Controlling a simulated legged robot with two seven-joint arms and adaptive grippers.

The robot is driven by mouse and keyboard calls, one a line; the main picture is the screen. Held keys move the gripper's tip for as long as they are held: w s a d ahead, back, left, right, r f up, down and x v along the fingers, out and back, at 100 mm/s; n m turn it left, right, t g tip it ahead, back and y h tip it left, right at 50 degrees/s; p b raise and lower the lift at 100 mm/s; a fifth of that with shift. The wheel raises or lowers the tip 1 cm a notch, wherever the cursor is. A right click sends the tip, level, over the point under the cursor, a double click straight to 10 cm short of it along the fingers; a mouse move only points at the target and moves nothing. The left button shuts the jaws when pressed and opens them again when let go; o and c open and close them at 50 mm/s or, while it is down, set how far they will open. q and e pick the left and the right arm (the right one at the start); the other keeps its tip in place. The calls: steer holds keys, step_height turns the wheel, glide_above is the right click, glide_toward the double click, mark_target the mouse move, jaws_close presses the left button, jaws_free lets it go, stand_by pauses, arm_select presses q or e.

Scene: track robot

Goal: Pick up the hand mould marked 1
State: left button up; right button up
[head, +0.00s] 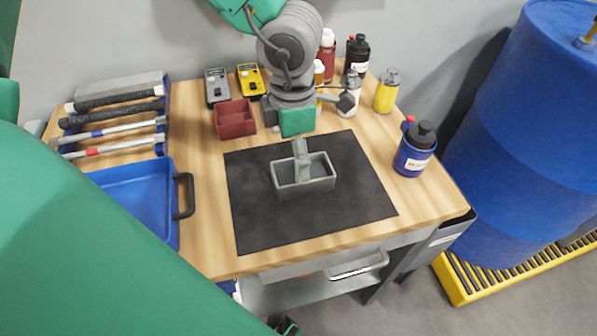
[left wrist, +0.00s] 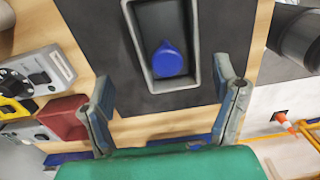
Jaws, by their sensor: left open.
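A grey open rectangular box (head: 318,185), which may be the hand mould, sits on the black mat in the head view. I can read no number on it. The left wrist view shows the box (left wrist: 197,45) with a blue rounded piece (left wrist: 168,60) inside, at the end nearer my gripper. My left gripper (head: 302,135) is above the box's back end, its fingers spread. One grey finger overlaps the box in the head view and may hide the blue piece. In the left wrist view the gripper (left wrist: 166,78) is open and empty, a finger to each side. My right gripper is not seen.
A dark red tray (head: 233,122) and two meters (head: 217,86) stand behind left. Bottles, including a blue one (head: 410,160), stand at the right. A blue tray (head: 140,205) and tools are at the left. The mat (head: 270,232) is clear in front.

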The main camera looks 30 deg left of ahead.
arm_select(q)
steer(key=f, duration=0.1)
steer(key=f+b, duration=0.1)
steer(key=f, duration=0.1)
steer(key=shift+w+d, duration=0.1)
steer(key=shift+d, duration=0.25)
steer(key=shift+w+d+f, duration=0.1)
steer(key=shift+d+f, duration=0.6)
steer(key=shift+d, duration=0.1)
steer(key=shift+d+r, duration=0.1)
steer(key=shift+d, duration=0.3)
steer(key=shift+a, duration=0.85)
steer(key=c, duration=1.4)
steer(key=shift+a, duration=0.2)
steer(key=shift+c, duration=0.8)
steer(key=shift+d, duration=0.1)
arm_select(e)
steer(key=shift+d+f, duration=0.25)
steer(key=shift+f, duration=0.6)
